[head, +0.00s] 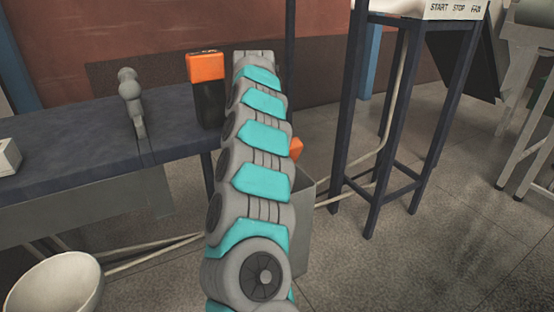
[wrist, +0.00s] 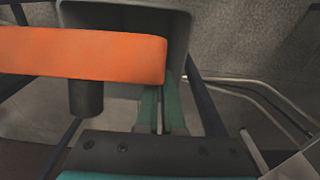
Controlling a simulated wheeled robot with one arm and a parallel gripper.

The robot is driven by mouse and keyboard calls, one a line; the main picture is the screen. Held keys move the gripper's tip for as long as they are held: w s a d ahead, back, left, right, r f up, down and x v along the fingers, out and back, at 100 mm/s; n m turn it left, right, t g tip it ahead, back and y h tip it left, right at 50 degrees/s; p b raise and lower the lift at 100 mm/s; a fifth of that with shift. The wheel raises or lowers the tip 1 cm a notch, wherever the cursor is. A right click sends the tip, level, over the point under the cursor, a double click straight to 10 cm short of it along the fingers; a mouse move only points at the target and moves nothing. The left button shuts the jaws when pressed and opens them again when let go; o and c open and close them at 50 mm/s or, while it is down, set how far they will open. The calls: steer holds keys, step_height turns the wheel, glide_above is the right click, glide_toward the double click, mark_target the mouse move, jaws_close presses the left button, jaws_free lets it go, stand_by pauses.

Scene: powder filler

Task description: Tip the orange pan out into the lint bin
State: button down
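The orange pan (wrist: 85,55) is large in the wrist view, reaching in from the left edge above a grey bin. A small part of the pan (head: 296,148) shows beside my arm in the head view. The grey lint bin (head: 306,205) stands on the floor, partly hidden by my arm; its open mouth and wall (wrist: 125,15) lie behind the pan in the wrist view. My gripper (wrist: 161,95) has its green fingers close together at the pan's lower right edge and appears shut on it. The exact contact is hidden. No lint is visible.
A dark bench (head: 70,160) at left carries an orange-and-black container (head: 207,90) and a grey clamp-like tool (head: 131,100). A white bowl (head: 55,285) is at lower left. A dark-legged stand (head: 372,150) rises right of the bin. Pale pipes run behind.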

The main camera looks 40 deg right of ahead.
steer(key=shift+f+b, duration=0.1)
steer(key=shift+b, duration=0.4)
steer(key=shift+t+b, duration=0.3)
steer(key=shift+b, duration=0.4)
steer(key=t+b, duration=0.1)
steer(key=b, duration=0.2)
steer(key=r+t+b, duration=0.1)
steer(key=b, duration=0.3)
steer(key=shift+t+h, duration=0.3)
steer(key=shift+h, duration=0.1)
step_height(320, 180, up, 2)
steer(key=t+b, duration=0.1)
steer(key=b, duration=0.3)
steer(key=t+b, duration=0.2)
steer(key=b, duration=0.2)
steer(key=t+h+b, duration=0.1)
steer(key=t+b, duration=0.1)
steer(key=b, duration=0.1)
steer(key=shift+s+r+b, duration=0.1)
steer(key=shift+r+b, duration=0.15)
steer(key=shift+b, duration=0.15)
steer(key=shift+r+t, duration=0.55)
steer(key=shift+t, duration=0.05)
steer(key=shift+r+t, duration=0.1)
steer(key=shift+t, duration=0.2)
steer(key=shift+r+t+h, duration=0.3)
steer(key=shift+r+t, duration=0.45)
steer(key=shift+t, duration=0.45)
